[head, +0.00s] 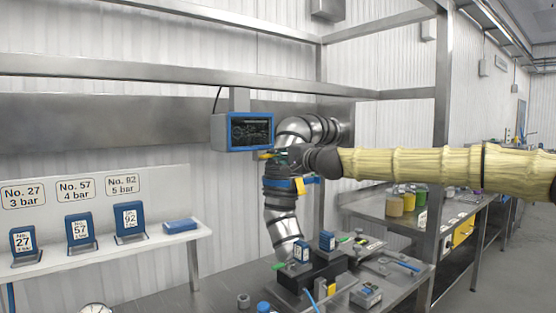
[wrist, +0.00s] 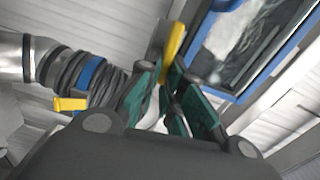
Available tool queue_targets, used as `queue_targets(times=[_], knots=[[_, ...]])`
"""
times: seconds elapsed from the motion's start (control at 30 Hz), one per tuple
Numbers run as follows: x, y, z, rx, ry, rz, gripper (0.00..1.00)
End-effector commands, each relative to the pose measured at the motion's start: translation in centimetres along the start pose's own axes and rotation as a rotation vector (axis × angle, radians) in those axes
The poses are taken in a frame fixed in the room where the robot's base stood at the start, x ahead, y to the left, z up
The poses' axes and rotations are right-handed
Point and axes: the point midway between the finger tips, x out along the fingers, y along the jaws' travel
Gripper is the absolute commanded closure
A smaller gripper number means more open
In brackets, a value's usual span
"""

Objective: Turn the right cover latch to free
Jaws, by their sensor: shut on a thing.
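A yellow latch lever (wrist: 173,50) stands at the tips of my gripper's green fingers (wrist: 163,82) in the wrist view. My gripper is shut on it; the lower end is partly hidden by the fingers. In the head view a yellow piece (head: 265,155) shows just left of my gripper (head: 279,158), in front of the steel pipework. A second yellow lever (head: 299,186) sits apart on a blue band around the dark pipe section. It also shows at the left in the wrist view (wrist: 70,103). The cover behind my gripper is mostly hidden.
A blue-framed screen (head: 250,131) is close above my gripper and fills the upper right of the wrist view (wrist: 245,45). Steel frame posts (head: 442,120) stand near my arm. Blue numbered packs (head: 80,230) line a white shelf at left. A cluttered bench (head: 375,270) lies below.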

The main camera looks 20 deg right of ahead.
Motion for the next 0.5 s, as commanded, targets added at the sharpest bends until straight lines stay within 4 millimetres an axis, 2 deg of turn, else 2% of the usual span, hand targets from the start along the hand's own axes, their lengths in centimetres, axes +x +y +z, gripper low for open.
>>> queue_targets(times=[0.2,0.5], knots=[[-0.01,0.3,-0.13,0.084,0.003,-0.001,1.0],[-0.01,0.33,-0.13,0.121,0.003,0.0,1.0]])
